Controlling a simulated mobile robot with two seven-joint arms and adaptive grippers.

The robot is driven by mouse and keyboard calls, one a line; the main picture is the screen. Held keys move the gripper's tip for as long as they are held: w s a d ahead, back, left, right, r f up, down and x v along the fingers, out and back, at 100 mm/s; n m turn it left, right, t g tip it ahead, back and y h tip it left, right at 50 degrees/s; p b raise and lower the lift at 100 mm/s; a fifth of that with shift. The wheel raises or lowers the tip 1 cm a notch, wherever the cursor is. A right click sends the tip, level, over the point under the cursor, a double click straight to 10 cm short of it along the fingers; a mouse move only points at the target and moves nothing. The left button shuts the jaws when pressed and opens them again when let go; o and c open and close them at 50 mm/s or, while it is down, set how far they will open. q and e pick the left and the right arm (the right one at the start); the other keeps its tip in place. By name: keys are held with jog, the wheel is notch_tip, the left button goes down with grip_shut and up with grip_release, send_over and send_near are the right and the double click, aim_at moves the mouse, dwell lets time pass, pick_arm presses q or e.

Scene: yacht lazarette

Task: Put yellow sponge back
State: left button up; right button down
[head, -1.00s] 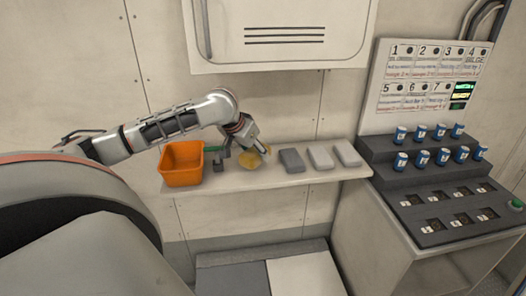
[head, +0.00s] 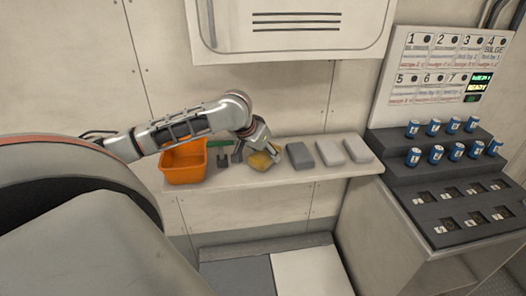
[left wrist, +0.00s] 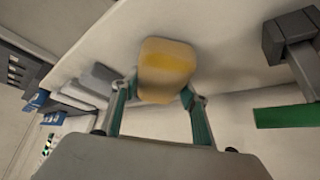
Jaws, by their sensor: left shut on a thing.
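The yellow sponge (head: 261,161) is at the shelf, between a dark scraper-like tool and a dark grey block. My left gripper (head: 268,152) is shut on it, coming from above and behind. In the left wrist view the sponge (left wrist: 166,70) sits between the two fingertips (left wrist: 160,92), close to the pale shelf surface. I cannot tell whether it touches the shelf. My right gripper does not show.
A stepped panel with several blue cans (head: 437,153) stands further right.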

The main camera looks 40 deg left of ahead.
pick_arm(q)
jog(key=shift+d, duration=0.1)
jog(key=o, duration=1)
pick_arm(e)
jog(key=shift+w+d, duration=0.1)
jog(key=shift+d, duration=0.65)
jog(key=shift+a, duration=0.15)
pick_arm(q)
jog(key=shift+s+r, duration=0.1)
jog(key=shift+r, duration=0.1)
jog(key=v, duration=1.1)
jog(key=shift+s+r, duration=0.15)
jog(key=shift+r, duration=0.15)
